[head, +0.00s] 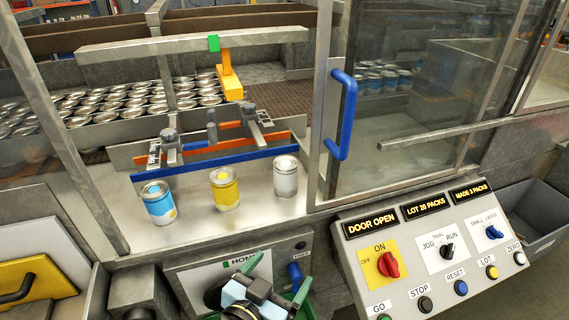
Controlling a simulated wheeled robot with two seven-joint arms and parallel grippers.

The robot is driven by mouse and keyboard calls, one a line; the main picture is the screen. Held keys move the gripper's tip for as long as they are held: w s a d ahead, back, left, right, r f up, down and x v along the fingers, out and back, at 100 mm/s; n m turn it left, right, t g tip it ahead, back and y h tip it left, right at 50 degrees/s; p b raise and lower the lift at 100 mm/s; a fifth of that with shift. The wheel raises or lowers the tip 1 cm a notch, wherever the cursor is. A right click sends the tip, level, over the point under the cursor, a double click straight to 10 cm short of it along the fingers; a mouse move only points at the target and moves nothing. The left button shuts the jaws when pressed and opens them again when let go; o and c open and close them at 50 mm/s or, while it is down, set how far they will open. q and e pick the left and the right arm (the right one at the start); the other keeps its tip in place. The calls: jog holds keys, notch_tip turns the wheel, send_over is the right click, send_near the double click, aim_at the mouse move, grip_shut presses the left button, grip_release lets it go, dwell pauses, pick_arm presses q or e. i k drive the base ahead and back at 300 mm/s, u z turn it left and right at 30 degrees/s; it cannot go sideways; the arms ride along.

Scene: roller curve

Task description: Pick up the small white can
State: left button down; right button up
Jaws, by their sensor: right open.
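The small white can (285,180) stands upright on the metal ledge inside the open doorway, at the right end of a row of three cans. It has a silver lid and a plain pale side. My right gripper (268,287) is at the bottom of the head view, in front of the machine and below the ledge. It is open, with nothing seen between its fingers, and well apart from the can. My left gripper is not in view.
A yellow can (225,190) and a blue-and-white can (158,203) stand left of the white one. A blue rail (215,163) runs behind them. The door frame with its blue handle (343,115) is close on the right. A control panel (435,250) juts out at lower right.

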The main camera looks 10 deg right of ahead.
aim_at(286, 168)
jog(key=i, duration=0.85)
